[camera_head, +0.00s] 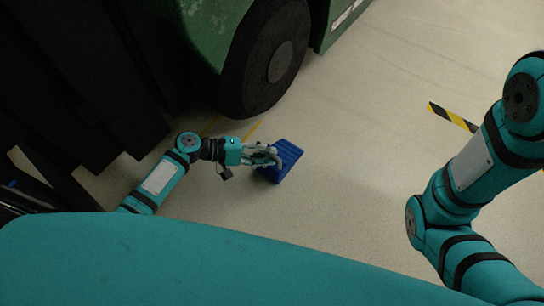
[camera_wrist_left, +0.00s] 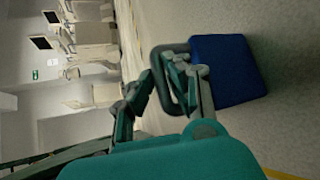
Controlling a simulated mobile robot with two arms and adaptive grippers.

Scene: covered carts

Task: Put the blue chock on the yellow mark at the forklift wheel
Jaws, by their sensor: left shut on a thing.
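The blue chock (camera_head: 287,163) is in my left gripper (camera_head: 268,156), to the right of the arm's end in the head view. In the left wrist view the chock (camera_wrist_left: 222,70) shows with a grey handle (camera_wrist_left: 170,72), and the fingers (camera_wrist_left: 185,85) are shut on that handle. The forklift wheel (camera_head: 262,62) stands just beyond the gripper. Yellow mark lines (camera_head: 252,130) show on the floor near the wheel's base, partly hidden by my left arm. The chock is nearer to me than the mark and to its right. I cannot tell its height above the floor. My right gripper is out of view.
The green forklift body (camera_head: 212,28) is above the wheel, with dark forklift parts (camera_head: 70,80) at the left. A black and yellow floor strip (camera_head: 452,117) lies at the right. The pale floor (camera_head: 350,150) between is clear.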

